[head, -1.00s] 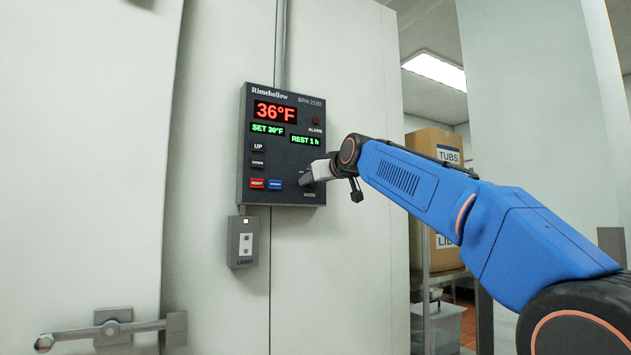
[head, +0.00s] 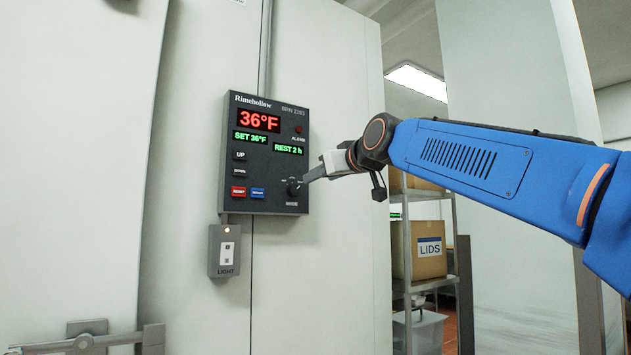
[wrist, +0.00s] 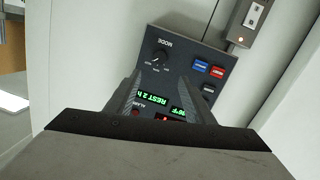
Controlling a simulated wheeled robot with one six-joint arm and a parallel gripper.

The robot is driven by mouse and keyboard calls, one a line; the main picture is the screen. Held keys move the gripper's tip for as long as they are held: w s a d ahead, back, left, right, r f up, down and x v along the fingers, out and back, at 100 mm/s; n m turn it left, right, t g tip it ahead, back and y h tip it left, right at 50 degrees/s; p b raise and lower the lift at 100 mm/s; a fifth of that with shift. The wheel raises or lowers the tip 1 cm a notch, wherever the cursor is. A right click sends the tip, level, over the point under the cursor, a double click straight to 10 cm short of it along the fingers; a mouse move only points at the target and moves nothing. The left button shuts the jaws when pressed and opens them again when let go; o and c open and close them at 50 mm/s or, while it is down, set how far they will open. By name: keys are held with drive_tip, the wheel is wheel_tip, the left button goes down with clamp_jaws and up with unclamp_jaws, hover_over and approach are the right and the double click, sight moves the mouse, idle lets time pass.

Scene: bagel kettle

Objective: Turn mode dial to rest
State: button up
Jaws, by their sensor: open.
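The dark control panel (head: 266,210) hangs on the white wall. Its red display reads 36°F, with green text SET 36°F and REST 2 h below. The black mode dial (head: 293,187) is at the panel's lower right, above the label MODE. It also shows in the wrist view (wrist: 159,57), where its pointer and small position marks are too small to read surely. My gripper (head: 309,176) is open, just right of the dial and apart from it. In the wrist view its two fingers (wrist: 150,100) spread in front of the panel, with the dial beyond their tips and nothing between them.
The panel has UP and DOWN buttons, a red button (head: 238,191) and a blue button (head: 257,193) left of the dial. A grey light switch box (head: 224,250) hangs below. A shelf with boxes (head: 425,250) stands beyond the wall at right.

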drive_tip(key=shift+v, duration=0.95)
drive_tip(key=s+d+f+m+g+h, duration=0.15)
drive_tip(key=s+d+f, duration=0.4)
drive_tip(key=f, duration=0.55)
drive_tip(key=s+d+f+m+g+h, duration=0.15)
drive_tip(key=s+d+f, duration=0.35)
drive_tip(key=f, duration=0.5)
drive_tip(key=s+d+f+m+g+h, duration=0.15)
drive_tip(key=s+d+f, duration=0.25)
drive_tip(key=d+f, duration=0.5)
drive_tip(key=s+d+f+m+g+h, duration=0.1)
drive_tip(key=s+d+f, duration=0.1)
drive_tip(key=s+f, duration=0.5)
drive_tip(key=s+d+f+m+g+h, duration=0.1)
drive_tip(key=s+d+f+g, duration=0.1)
drive_tip(key=s+f, duration=0.6)
drive_tip(key=s+d+f+m+g+h, duration=0.1)
drive_tip(key=s+d+f, duration=0.3)
drive_tip(key=f, duration=1.4)
drive_tip(key=s+g, duration=0.1)
drive_tip(key=s, duration=0.3)
drive_tip(key=shift+h, duration=0.35)
